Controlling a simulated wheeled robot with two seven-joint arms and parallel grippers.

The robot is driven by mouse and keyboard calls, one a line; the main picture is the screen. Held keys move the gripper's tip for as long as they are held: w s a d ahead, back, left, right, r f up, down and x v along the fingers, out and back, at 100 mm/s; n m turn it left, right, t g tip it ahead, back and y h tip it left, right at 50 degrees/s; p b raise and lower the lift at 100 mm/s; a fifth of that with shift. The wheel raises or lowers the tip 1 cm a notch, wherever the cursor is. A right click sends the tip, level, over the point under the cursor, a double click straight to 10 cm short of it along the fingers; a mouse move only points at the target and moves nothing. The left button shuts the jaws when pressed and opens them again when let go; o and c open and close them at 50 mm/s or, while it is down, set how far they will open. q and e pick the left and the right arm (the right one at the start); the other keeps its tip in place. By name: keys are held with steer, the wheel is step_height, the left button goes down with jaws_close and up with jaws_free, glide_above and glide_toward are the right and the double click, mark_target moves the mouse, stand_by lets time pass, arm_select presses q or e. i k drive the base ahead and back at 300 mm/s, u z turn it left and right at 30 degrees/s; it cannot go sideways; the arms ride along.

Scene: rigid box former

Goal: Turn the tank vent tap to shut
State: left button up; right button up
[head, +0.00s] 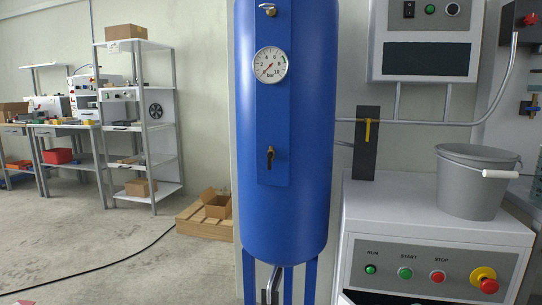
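A tall blue tank (312,120) stands upright in the middle of the view. A small tap with a dark handle (270,153) sits on the flat blue plate on its front; the handle appears roughly upright. A metal fitting with a small handle (268,9) sits higher on the same plate. A pipe with a dark fitting (270,284) comes out under the tank. I see no label telling which of these is the vent tap. A round white gauge (270,64) reads in bar. Neither of my grippers is in view.
A yellow lever (367,131) stands upright on a dark plate (364,163) right of the tank. A grey bucket (472,183) stands on the white cabinet (415,226) with buttons. The floor (95,255) there is mostly clear.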

mark_target(269, 155)
steer(key=k, duration=1.2)
steer(key=u, duration=0.7)
steer(key=i, duration=0.65)
steer(key=u, duration=0.55)
steer(key=i, duration=1.25)
steer(key=z, duration=1.2)
steer(key=i, duration=0.7)
steer(key=z, duration=0.6)
